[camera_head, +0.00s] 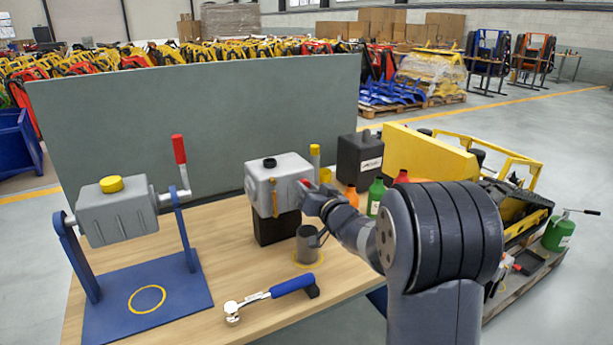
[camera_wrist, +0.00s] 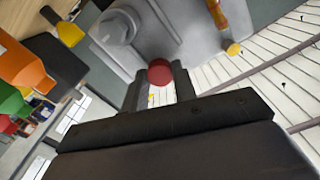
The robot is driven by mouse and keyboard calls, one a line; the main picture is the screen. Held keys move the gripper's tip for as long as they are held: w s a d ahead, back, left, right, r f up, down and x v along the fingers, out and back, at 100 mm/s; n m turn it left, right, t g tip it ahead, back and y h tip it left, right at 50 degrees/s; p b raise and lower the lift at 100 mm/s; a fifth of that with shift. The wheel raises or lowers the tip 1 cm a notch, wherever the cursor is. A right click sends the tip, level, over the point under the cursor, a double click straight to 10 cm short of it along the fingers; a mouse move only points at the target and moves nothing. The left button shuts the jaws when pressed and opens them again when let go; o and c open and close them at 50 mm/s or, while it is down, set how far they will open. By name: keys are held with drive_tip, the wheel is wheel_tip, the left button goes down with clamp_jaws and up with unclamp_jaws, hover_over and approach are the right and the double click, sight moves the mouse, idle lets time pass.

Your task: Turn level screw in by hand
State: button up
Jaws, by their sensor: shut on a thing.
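The level screw shows as a round red head (camera_wrist: 160,72) between my fingertips in the wrist view, against the side of a grey gear housing (camera_wrist: 175,30). In the head view the red head (camera_head: 307,183) shows at the right side of the grey housing (camera_head: 270,178), which stands on a black block (camera_head: 277,228). My gripper (camera_head: 309,193) reaches in from the right and is shut on the screw head. The screw's thread is hidden, so I cannot tell how deep it sits. A yellow-orange tube (camera_head: 274,200) is on the housing's front.
A grey jug (camera_head: 307,245) stands close below my wrist. A ratchet wrench (camera_head: 270,296) lies at the table front. A blue stand (camera_head: 180,310) holds another gearbox (camera_head: 117,212) at left. A black canister (camera_head: 359,160) and several bottles (camera_head: 376,197) stand behind my arm.

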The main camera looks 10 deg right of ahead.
drive_tip(key=m+p, duration=0.4)
drive_tip(key=shift+r, duration=0.25)
drive_tip(key=shift+f+m+p, duration=0.3)
drive_tip(key=shift+m+p, duration=0.1)
drive_tip(key=shift+m, duration=0.5)
drive_tip(key=shift+r, duration=0.1)
drive_tip(key=shift+r+m+p, duration=0.15)
drive_tip(key=shift+m+p, duration=0.35)
drive_tip(key=shift+p, duration=0.2)
drive_tip(key=shift+m+p, duration=0.65)
drive_tip(key=shift+m, duration=0.05)
drive_tip(key=m+p, duration=0.3)
drive_tip(key=m, duration=0.1)
drive_tip(key=shift+m, duration=0.4)
drive_tip(key=shift+f+m+p, duration=0.3)
drive_tip(key=shift+m+p, duration=0.25)
drive_tip(key=shift+m, duration=0.75)
